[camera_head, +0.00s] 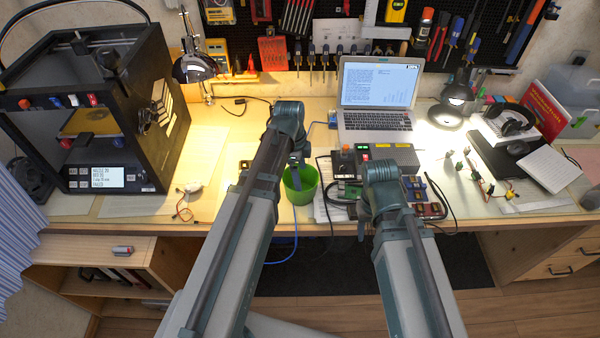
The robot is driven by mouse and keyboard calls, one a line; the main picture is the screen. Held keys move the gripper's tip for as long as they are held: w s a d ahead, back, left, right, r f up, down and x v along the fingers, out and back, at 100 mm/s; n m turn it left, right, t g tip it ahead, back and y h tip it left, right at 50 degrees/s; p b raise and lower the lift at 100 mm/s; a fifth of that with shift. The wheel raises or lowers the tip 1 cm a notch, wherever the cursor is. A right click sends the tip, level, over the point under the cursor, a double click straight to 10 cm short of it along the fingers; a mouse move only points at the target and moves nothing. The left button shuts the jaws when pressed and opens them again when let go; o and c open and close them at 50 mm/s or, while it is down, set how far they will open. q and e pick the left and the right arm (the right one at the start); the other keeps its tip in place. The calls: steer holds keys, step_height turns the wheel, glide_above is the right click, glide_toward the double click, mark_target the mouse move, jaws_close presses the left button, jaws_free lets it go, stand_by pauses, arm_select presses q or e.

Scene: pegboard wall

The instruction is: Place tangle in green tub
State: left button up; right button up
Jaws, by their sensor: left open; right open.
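The green tub (305,194) stands upright near the front edge of the desk, left of centre. My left gripper (297,178) is open at the tub, its fingers pointing down over it and partly hidden by my arm. My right gripper (362,222) is open near the desk's front edge, right of the tub, mostly hidden by its wrist. A loose tangle of coloured wires with small connectors (490,188) lies on the right of the desk, away from both grippers. A smaller bunch of red and orange wires (183,207) lies on the left.
A black 3D printer (100,110) fills the left. An open laptop (376,95) stands at the back centre, with a grey power box (390,157) before it. A black pad (497,155) and headphones (512,120) lie right.

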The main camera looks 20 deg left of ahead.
arm_select(q)
step_height(320, 180, up, 7)
steer(key=p, duration=0.7)
steer(key=s+d+n+y, duration=0.2)
steer(key=s+d+n, duration=0.8)
steer(key=s+n, duration=0.2)
steer(key=shift+s+d+n+y, duration=0.3)
steer(key=shift+s+d+n, duration=0.1)
steer(key=shift+s, duration=0.7)
steer(key=shift+a, duration=0.15)
stand_by(0.4)
